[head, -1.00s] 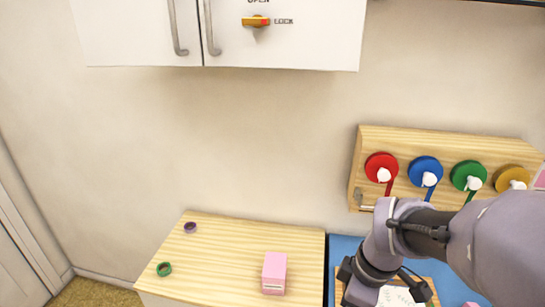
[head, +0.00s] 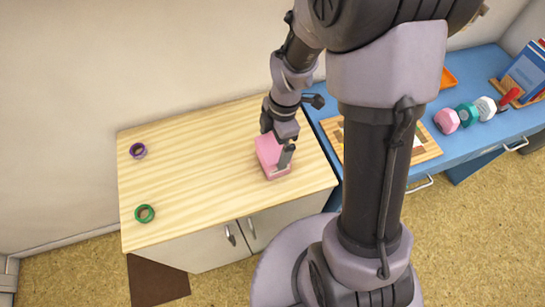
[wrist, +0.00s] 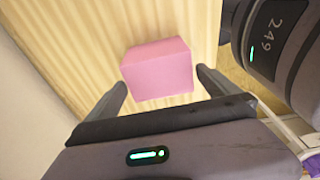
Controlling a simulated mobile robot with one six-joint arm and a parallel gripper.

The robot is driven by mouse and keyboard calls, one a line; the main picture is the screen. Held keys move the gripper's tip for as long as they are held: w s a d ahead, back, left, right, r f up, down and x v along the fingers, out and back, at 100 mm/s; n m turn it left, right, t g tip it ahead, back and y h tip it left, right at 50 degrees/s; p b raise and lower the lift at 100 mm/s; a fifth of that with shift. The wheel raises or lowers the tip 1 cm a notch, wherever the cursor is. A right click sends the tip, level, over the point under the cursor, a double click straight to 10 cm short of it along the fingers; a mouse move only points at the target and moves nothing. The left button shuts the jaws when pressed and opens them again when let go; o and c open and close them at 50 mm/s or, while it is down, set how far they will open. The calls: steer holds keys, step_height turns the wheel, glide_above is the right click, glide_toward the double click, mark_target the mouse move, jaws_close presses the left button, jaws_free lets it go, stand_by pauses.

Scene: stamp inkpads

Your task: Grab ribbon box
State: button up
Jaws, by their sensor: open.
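The pink box (head: 268,150), which I take to be the ribbon box, sits on the light wooden top of a cabinet (head: 200,150), near its right end. In the wrist view the pink box (wrist: 158,70) lies just ahead of and partly between my two fingertips. My gripper (head: 278,158) is over the box in the head view and hides part of it. In the wrist view my gripper (wrist: 160,85) is open, with one finger at each side of the box. I cannot tell whether a finger touches it.
A purple ring (head: 138,150) and a green ring (head: 145,214) lie at the left of the cabinet top. The middle of the cabinet top is clear.

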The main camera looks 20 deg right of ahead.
steer(key=f+b, duration=0.2)
steer(key=f, duration=0.1)
steer(key=f+b, duration=0.1)
steer(key=f, duration=0.1)
steer(key=shift+a+f, duration=0.25)
steer(key=shift+a, duration=0.05)
steer(key=shift+r, duration=0.15)
steer(key=c, duration=1.3)
steer(key=shift+r, duration=0.15)
